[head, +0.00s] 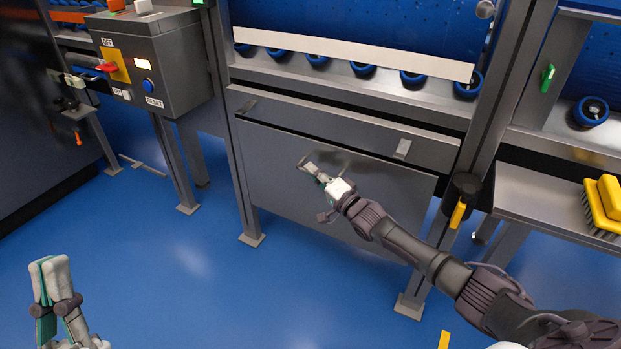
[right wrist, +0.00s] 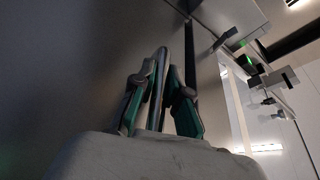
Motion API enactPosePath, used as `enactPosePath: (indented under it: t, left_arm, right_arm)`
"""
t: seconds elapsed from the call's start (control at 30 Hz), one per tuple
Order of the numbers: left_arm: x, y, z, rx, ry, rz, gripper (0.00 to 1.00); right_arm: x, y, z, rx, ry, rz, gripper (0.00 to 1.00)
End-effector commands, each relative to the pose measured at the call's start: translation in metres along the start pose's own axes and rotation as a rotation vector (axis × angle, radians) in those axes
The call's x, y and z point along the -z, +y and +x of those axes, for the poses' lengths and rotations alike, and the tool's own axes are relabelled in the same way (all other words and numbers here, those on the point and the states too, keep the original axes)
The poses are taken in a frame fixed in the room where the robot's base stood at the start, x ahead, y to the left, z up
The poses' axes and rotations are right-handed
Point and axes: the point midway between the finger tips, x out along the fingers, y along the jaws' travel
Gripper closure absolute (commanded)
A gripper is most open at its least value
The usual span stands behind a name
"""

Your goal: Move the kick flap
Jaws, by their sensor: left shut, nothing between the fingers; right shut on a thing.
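The kick flap (head: 275,190) is the wide dark grey panel low in the metal frame, below the roller shelf, in the head view. It looks nearly flush with the frame; I cannot tell if it stands slightly out. My right gripper (head: 312,172) is at the upper middle of the flap, shut on its handle. In the right wrist view, the fingers close on both sides of a thin grey bar (right wrist: 160,85), the handle, beside the dark panel face. My left gripper (head: 52,280) is shut and empty at the lower left, over the blue floor, far from the flap.
A control box (head: 160,65) with a red switch and blue reset button stands left of the frame. A yellow-handled holder (head: 459,212) hangs at the frame's right post. A yellow brush (head: 604,205) lies on the right shelf. The blue floor (head: 170,270) in front is clear.

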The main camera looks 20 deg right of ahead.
Motion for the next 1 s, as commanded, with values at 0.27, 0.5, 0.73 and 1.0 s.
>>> enactPosePath:
  t: [0.27,0.5,0.73,1.0]
  left_arm:
    - [0.0025,0.0004,-0.0002,-0.001,0.014,-0.001,1.00]
    - [0.0028,0.0006,-0.0002,-0.001,0.015,-0.001,1.00]
    - [0.0029,0.0006,-0.0001,-0.001,0.015,-0.002,1.00]
    - [0.0025,0.0003,0.0000,-0.001,0.016,-0.001,1.00]
  right_arm:
    - [0.0077,-0.0004,0.0027,0.001,0.003,-0.001,1.00]
    - [0.0096,-0.0008,0.0030,0.001,0.005,-0.002,1.00]
    - [0.0091,-0.0007,0.0030,0.001,0.005,-0.002,0.63]
    - [0.0064,0.0006,0.0023,0.000,0.001,-0.001,0.61]
